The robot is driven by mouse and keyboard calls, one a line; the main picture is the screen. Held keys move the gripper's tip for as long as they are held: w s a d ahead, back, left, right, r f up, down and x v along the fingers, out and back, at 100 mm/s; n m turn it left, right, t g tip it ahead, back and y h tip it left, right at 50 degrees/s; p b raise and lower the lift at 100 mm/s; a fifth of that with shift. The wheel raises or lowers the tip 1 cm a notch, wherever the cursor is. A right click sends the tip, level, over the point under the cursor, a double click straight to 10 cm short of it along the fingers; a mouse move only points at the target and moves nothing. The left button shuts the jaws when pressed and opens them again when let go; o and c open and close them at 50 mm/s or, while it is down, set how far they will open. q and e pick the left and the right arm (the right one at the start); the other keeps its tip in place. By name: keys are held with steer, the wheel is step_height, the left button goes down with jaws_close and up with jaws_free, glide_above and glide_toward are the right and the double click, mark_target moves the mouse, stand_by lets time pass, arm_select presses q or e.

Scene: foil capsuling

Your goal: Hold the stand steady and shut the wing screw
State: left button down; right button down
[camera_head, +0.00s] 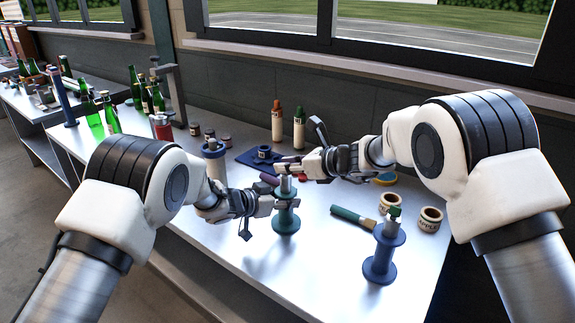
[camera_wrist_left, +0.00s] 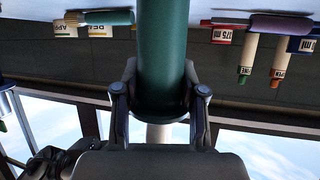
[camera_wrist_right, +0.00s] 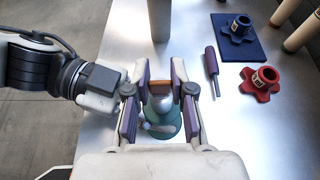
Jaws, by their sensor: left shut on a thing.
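A teal spool-shaped stand (camera_head: 286,221) stands upright near the middle of the table. My left gripper (camera_head: 283,203) is shut on its column from the left; in the left wrist view the teal column (camera_wrist_left: 163,45) passes between the fingers. My right gripper (camera_head: 287,168) is above, at the stand's top. In the right wrist view its purple-padded fingers are apart on either side of a silver top (camera_wrist_right: 160,104) and a small orange-brown piece (camera_wrist_right: 161,88), with gaps seeming to remain. I cannot tell for certain which small part is the wing screw.
A blue stand (camera_head: 380,265) and a green-handled brush (camera_head: 351,216) are at right, near labelled tins (camera_head: 430,220). Behind are a purple-handled tool (camera_wrist_right: 210,62), a red star knob (camera_wrist_right: 259,85) and a blue mat (camera_wrist_right: 224,46). The table's front left is clear.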

steer(key=shift+w+n+g, duration=0.1)
steer(key=shift+n+g, duration=0.2)
steer(key=n+g+y, duration=0.1)
steer(key=n+g, duration=0.2)
steer(key=shift+y, duration=0.4)
steer(key=shift+n+g+y, duration=0.3)
steer(key=shift+n+g, duration=0.8)
steer(key=shift+g, duration=0.3)
steer(key=c, duration=1)
jaws_free()
steer(key=shift+o, duration=0.2)
steer(key=v, duration=1.2)
